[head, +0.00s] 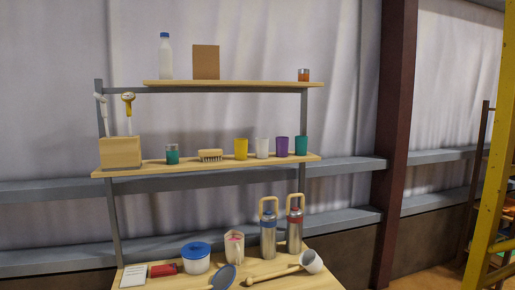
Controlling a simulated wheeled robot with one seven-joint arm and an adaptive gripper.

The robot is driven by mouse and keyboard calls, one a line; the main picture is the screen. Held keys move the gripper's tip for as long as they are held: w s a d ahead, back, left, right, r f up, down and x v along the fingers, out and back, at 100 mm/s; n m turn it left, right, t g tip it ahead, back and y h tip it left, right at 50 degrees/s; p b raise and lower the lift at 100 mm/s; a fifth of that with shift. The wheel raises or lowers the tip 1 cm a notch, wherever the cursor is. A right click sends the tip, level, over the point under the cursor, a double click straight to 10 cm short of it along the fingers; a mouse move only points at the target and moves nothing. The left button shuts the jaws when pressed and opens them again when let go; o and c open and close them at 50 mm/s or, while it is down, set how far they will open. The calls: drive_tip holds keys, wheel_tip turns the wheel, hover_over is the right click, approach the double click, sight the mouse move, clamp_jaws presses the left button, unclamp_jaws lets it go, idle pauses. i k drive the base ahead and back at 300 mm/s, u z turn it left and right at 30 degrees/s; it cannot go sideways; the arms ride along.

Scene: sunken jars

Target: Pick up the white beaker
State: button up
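The white beaker (262,147) stands upright on the middle wooden shelf. A yellow beaker (241,148) is on its left and a purple beaker (282,146) is close on its right. A teal beaker (301,145) stands at the right end of the row. The white beaker appears unobstructed from the front. My gripper is not in the head view.
A brush (210,155), a small teal-and-grey jar (172,154) and a wooden box (120,152) share the shelf (190,165). An upper shelf (235,84) overhangs it. Below, two flasks (268,236) (294,229) and a blue-lidded tub (196,258) stand on the worktop.

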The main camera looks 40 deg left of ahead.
sight(262, 144)
drive_tip(key=u, duration=0.6)
drive_tip(key=i, duration=0.75)
drive_tip(key=u, duration=0.8)
